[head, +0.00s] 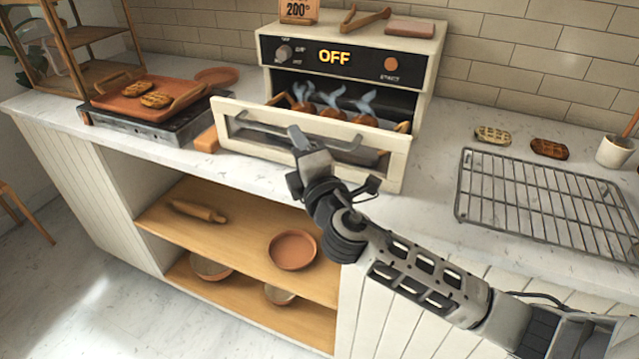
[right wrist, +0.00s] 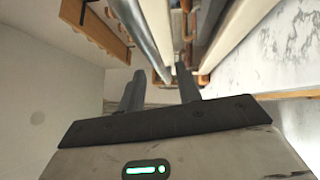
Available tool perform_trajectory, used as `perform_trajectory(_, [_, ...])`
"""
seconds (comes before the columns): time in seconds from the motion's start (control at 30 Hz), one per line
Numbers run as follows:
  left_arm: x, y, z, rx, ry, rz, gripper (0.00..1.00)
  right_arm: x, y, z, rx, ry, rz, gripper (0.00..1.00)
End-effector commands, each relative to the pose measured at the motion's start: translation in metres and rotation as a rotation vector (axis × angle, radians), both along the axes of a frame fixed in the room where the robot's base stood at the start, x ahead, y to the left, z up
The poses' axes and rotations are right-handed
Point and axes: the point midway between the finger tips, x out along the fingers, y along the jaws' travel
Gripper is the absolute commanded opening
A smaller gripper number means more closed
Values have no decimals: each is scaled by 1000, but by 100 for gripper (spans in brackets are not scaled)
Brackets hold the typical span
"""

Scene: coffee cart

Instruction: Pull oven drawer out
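The oven (head: 347,50) stands at the back of the counter, its display reading OFF. Its white-fronted drawer (head: 385,170) is partly out, tilted in the view, with steaming browned buns (head: 333,114) inside. A grey bar handle (head: 250,124) runs across the drawer front. My right gripper (head: 296,136) reaches the handle from the front. In the right wrist view its two fingers (right wrist: 161,80) stand a little apart with the grey bar (right wrist: 142,35) between them, and they appear closed on it. My left gripper is not in view.
A wire cooling rack (head: 540,200) lies on the counter at right, with two small breads (head: 493,135) and a cup (head: 614,152) behind it. A tray (head: 145,97) on a dark hob stands at left. Open shelves (head: 235,225) lie below the drawer.

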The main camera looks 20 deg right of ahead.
Motion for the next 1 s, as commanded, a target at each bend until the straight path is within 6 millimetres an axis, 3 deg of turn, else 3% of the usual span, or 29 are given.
perform_trajectory(0.3, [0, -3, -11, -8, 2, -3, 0, -78, -2, -15, 1, 3, 2, 34])
perform_trajectory(0.5, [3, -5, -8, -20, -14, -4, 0, -108, -3, -17, -1, 2, 0, 34])
perform_trajectory(0.7, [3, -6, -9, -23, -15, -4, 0, -118, -4, -17, -2, 0, -1, 34])
perform_trajectory(1.0, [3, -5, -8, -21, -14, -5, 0, -118, -4, -16, -1, 0, -1, 34])
